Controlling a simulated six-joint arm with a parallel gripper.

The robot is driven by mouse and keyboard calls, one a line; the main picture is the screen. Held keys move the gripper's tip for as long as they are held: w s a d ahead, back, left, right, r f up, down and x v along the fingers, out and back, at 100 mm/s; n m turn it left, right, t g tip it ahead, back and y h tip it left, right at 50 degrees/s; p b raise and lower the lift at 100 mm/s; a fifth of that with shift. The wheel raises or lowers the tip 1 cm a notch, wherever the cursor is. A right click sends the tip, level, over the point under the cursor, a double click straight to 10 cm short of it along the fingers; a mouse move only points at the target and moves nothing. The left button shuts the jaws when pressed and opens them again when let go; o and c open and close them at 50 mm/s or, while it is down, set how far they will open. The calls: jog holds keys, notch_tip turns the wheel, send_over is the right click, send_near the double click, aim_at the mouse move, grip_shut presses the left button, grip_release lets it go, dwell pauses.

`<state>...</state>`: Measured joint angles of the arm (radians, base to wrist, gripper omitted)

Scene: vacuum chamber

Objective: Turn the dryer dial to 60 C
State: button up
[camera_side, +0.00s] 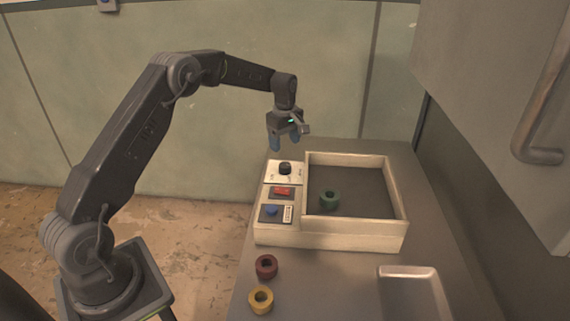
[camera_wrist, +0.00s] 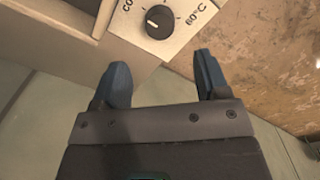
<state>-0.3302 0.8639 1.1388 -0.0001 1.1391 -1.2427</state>
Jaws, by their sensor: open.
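The dryer dial is a black round knob (camera_side: 285,168) on a white plate at the back left corner of the cream dryer box (camera_side: 330,238). In the wrist view the dial (camera_wrist: 159,22) has a white pointer mark on its left side. A "60°C" label (camera_wrist: 196,15) is printed to its right, and a partly cut-off label starting "CO" is to its left. My gripper (camera_side: 281,142) is above and behind the dial, pointing down. In the wrist view its two blue fingers (camera_wrist: 162,76) are apart and empty, with the dial beyond their tips, not between them.
A red switch (camera_side: 282,192) and a blue button (camera_side: 271,210) sit in front of the dial. A green ring (camera_side: 329,199) lies inside the box. A red ring (camera_side: 266,266), a yellow ring (camera_side: 261,299) and a metal tray (camera_side: 412,293) are on the counter. A door handle (camera_side: 543,100) is at right.

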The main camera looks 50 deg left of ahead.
aim_at(285, 165)
notch_tip(285, 165, down, 9)
jog(key=shift+r, duration=0.2)
jog(key=shift+c, duration=0.5)
jog(key=c, duration=0.8)
